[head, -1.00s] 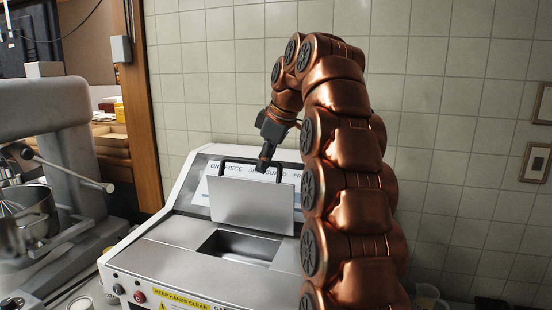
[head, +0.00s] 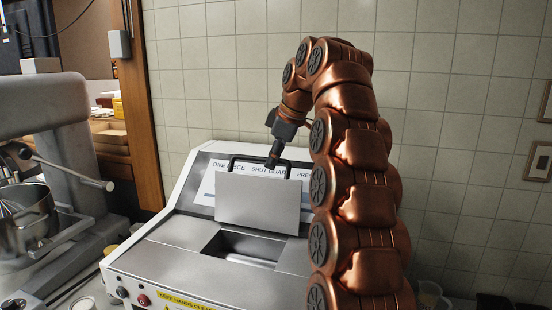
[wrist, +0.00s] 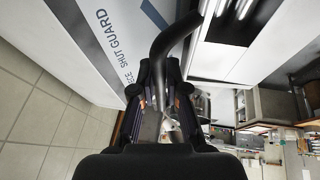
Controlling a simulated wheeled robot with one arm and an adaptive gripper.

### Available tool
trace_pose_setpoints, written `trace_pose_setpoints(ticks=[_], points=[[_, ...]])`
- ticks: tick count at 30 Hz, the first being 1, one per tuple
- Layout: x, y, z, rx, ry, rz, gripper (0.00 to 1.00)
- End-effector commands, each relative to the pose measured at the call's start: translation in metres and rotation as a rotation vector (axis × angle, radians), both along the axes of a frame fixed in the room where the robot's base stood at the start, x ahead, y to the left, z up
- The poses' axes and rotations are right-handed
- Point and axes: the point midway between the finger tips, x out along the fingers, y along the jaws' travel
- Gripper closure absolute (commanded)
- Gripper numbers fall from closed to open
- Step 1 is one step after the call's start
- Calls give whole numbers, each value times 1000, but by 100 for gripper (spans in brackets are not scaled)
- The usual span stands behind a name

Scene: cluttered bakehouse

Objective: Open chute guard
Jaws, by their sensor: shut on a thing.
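The chute guard (head: 258,204) is a flat grey plate that stands raised at the back edge of the chute opening (head: 248,246) on the white machine. A black bar handle (head: 245,158) runs along its top edge. My gripper (head: 272,162) is shut on this handle near its right part. In the wrist view the black handle (wrist: 176,38) runs down between the fingers of my gripper (wrist: 158,92). The label panel (wrist: 118,42) with "SHUT GUARD" lettering lies close beside the handle. The fingertips are small and partly hidden in the head view.
A mixer (head: 52,170) with a bowl stands at the left, close to the machine. Red and black buttons (head: 133,296) sit on the machine's front. A tiled wall (head: 220,80) rises behind. A plastic cup (head: 428,294) stands at the lower right, beside my arm.

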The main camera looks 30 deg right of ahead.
Motion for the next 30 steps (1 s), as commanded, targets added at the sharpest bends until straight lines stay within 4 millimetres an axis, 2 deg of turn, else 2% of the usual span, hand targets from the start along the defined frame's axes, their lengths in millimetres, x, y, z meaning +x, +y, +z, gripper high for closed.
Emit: trace_pose_setpoints(ticks=[3, 4, 11, 24, 30], points=[[1, 0, 3, -1, -10, 1, 100], [1, 0, 3, -1, -11, 1, 85], [0, 0, 2, 0, -6, 0, 61], [0, -1, 1, 0, -3, -2, 61], [-6, -7, 2, 0, -3, -18, 61]])
